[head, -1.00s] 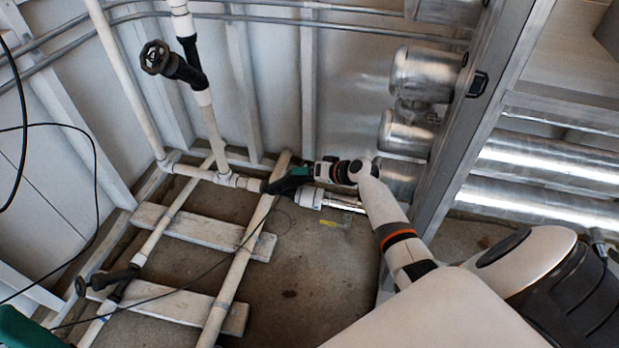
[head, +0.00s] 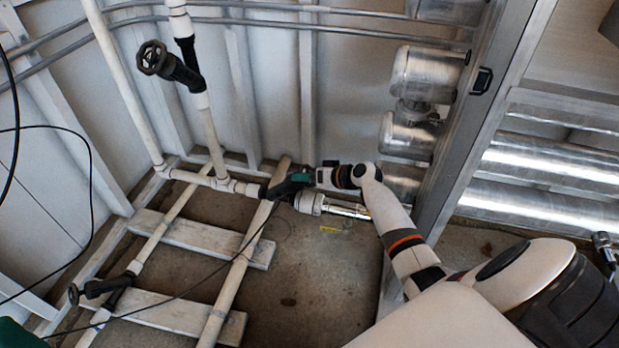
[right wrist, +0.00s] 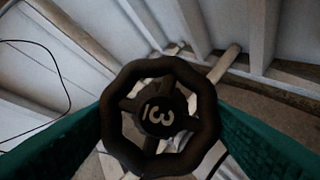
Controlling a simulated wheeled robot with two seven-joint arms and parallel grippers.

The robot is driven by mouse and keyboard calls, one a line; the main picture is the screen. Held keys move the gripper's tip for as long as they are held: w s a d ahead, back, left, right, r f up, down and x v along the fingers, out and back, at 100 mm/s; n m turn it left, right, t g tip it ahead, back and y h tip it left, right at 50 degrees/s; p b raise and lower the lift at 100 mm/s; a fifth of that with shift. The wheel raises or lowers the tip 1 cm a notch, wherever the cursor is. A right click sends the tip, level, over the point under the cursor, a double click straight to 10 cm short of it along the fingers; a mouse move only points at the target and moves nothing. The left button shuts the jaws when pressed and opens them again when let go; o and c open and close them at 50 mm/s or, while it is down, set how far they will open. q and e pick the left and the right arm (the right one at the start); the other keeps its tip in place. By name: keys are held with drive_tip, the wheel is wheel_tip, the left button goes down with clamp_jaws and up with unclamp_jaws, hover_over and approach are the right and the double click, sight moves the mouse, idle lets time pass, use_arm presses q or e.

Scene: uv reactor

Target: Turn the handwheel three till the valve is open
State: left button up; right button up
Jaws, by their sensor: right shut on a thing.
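Handwheel three is a black wheel with a pale "3" on its hub (right wrist: 159,113), filling the middle of the right wrist view, with the figure turned on its side. My right gripper (right wrist: 160,130) has its green fingers on both sides of the wheel rim and is shut on it. In the head view my right gripper (head: 300,179) reaches in from the right to the black valve (head: 279,189) on the low white pipe. The gripper hides the wheel there.
Another black handwheel (head: 153,58) stands on the upright pipe at upper left. A further one (head: 74,294) is at lower left. A thin dark cable crosses the floor pipes.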

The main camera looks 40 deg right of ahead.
drive_tip(key=o, duration=0.8)
drive_tip(key=shift+d, duration=0.1)
